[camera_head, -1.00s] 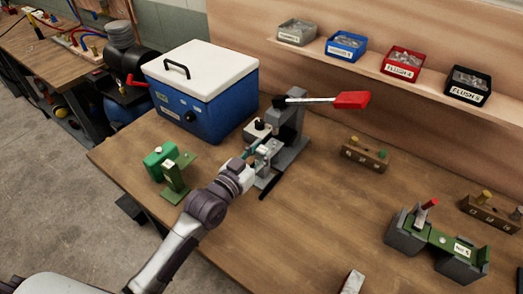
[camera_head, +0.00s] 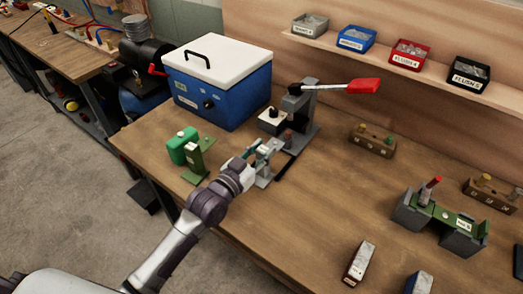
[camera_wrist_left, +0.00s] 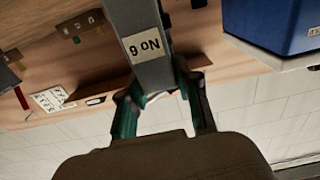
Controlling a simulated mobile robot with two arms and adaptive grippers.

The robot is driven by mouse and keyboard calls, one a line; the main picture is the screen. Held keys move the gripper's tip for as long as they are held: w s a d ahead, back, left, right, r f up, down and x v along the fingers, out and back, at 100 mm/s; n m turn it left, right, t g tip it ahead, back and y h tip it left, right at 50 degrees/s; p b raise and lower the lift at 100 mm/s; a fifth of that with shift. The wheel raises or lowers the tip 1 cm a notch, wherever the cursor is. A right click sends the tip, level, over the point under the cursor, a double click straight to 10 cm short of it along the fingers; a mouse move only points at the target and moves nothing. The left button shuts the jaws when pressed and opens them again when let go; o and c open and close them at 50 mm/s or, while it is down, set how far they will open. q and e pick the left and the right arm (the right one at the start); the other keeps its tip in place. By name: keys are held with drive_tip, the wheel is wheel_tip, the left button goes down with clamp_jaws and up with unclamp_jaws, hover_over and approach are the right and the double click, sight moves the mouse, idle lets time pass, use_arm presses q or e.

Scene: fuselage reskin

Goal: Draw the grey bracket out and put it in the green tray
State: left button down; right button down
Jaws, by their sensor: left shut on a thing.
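My left gripper (camera_head: 258,153) is at the front of the grey lever press (camera_head: 303,112), shut on a light grey part that I take as the grey bracket (camera_head: 265,170). In the left wrist view a grey bar (camera_wrist_left: 142,20) with a "No 6" label, upside down, extends from between the teal fingers (camera_wrist_left: 163,105). How far the bracket is clear of the press is hard to tell in the head view. I cannot make out a green tray. My right gripper is not in view.
A blue cooler (camera_head: 220,90) with a white lid stands behind left. A green bottle (camera_head: 183,146) and green stand (camera_head: 196,160) are left of the gripper. The press's red handle (camera_head: 363,86) sticks out right. A green strip (camera_head: 450,219) spans grey blocks at right.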

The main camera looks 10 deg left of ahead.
use_arm(q)
drive_tip(key=c, duration=0.7)
unclamp_jaws()
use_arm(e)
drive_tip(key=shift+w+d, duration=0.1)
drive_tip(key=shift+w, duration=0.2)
use_arm(q)
drive_tip(key=shift+s, duration=0.1)
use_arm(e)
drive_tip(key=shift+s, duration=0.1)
use_arm(q)
drive_tip(key=shift+s+a+f, duration=0.1)
drive_tip(key=shift+s+a, duration=0.05)
drive_tip(key=shift+s, duration=0.2)
drive_tip(key=v, duration=1.1)
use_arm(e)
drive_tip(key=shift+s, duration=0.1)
